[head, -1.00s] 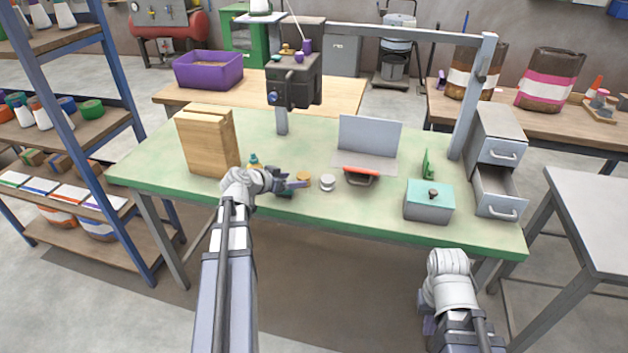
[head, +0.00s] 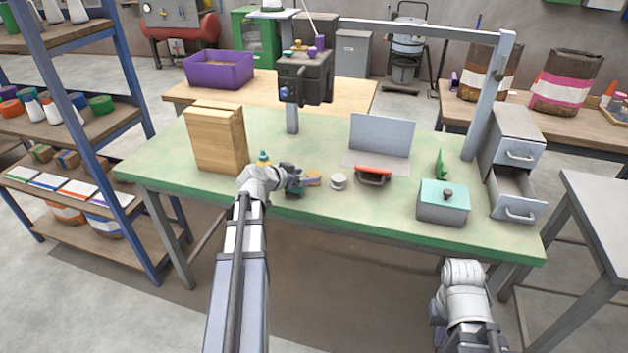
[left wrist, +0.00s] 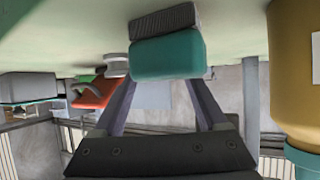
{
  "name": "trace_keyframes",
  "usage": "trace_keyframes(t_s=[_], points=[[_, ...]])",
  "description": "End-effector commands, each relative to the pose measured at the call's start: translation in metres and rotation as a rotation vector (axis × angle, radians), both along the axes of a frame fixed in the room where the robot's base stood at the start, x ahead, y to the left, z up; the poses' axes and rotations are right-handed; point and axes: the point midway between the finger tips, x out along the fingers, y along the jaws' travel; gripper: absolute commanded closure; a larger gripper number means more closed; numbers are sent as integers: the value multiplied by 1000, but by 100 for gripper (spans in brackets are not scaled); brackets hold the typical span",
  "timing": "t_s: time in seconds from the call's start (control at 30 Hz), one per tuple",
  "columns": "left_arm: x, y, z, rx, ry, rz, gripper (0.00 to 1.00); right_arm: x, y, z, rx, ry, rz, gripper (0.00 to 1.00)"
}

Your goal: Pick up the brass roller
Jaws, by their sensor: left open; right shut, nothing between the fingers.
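The brass roller (head: 313,178) is a small gold disc on the green bench, beside a silver roller (head: 338,181). My left gripper (head: 306,181) is open and low over the bench at the brass roller, its fingers pointing right. They overlap the roller in the head view; I cannot tell whether they touch it. In the left wrist view a teal block with a ribbed grey part (left wrist: 167,57) covers the fingertips, and I cannot make out the brass roller. My right gripper (head: 440,334) is shut and empty, low in front of the bench, partly hidden by its wrist.
A yellow bottle with a teal cap (left wrist: 292,75) stands close beside my left gripper. A wooden block (head: 216,140) is behind it to the left. A red-handled tool (head: 373,172), a teal-lidded box (head: 443,203) and grey drawers (head: 513,172) stand to the right.

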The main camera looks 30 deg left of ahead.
Motion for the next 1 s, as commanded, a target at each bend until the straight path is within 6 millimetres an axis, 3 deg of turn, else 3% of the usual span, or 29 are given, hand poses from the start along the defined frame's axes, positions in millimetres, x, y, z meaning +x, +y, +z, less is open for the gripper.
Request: trace_keyframes(t_s=[0.4, 0.63, 1.0], points=[[45, -8, -22, 0, 0, -2, 25, 0, 0, -22, 0, 0, 0, 100], [46, -8, -20, 0, 0, 0, 25, 0, 0, -20, 0, 0, 0, 100], [45, -8, -20, 0, 0, 0, 67, 0, 0, -20, 0, 0, 0, 100]])
